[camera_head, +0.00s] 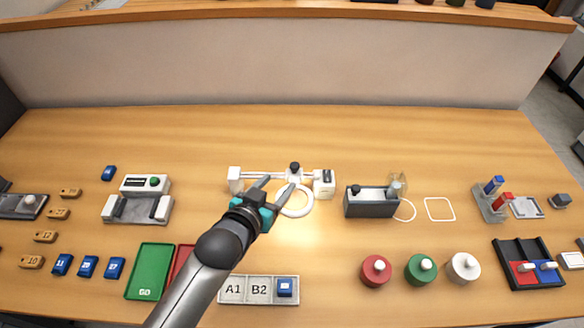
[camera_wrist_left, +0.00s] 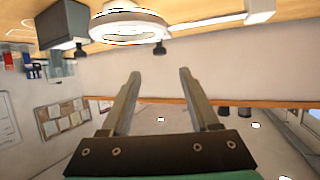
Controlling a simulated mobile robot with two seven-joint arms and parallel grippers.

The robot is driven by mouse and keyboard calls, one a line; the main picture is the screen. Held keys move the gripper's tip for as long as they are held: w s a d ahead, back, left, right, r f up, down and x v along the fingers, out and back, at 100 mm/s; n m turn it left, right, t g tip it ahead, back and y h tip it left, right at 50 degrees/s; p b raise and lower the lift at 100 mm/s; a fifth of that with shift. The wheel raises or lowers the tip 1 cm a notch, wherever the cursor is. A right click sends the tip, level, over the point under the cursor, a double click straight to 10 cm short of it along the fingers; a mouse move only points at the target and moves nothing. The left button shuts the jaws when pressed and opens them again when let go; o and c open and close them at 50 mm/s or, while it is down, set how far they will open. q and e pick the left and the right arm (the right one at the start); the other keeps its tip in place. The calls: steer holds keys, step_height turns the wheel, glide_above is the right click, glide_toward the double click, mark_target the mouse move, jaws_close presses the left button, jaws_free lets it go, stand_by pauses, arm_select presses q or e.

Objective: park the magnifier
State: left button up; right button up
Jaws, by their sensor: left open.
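The magnifier (camera_head: 297,212) is a white ring with a glowing light, below a white rail (camera_head: 262,175) that runs between two white end blocks. A black knob (camera_head: 295,167) sits on the rail near its middle. My left gripper (camera_head: 278,184) is open and empty, just left of the ring, and its fingers overlap part of the ring and rail in the head view. In the left wrist view the ring (camera_wrist_left: 128,24) shows at the top, beyond the open fingers (camera_wrist_left: 159,73), with a black knob (camera_wrist_left: 160,48) between the fingertip directions. My right gripper is not in view.
A grey box device (camera_head: 370,208) stands right of the rail. A tray marked A1 and B2 (camera_head: 258,303) lies in front, beside green (camera_head: 150,272) and red trays. Red, green and white round pots (camera_head: 376,272) stand front right. The table behind the rail is clear.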

mark_target(294, 166)
arm_select(q)
steer(key=b+x, duration=0.1)
steer(key=x, duration=0.7)
steer(key=shift+w+d+f+b, duration=0.25)
steer(key=shift+w+f+b, duration=0.1)
steer(key=shift+w, duration=0.3)
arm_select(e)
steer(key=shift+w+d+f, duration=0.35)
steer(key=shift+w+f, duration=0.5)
arm_select(q)
jaws_close()
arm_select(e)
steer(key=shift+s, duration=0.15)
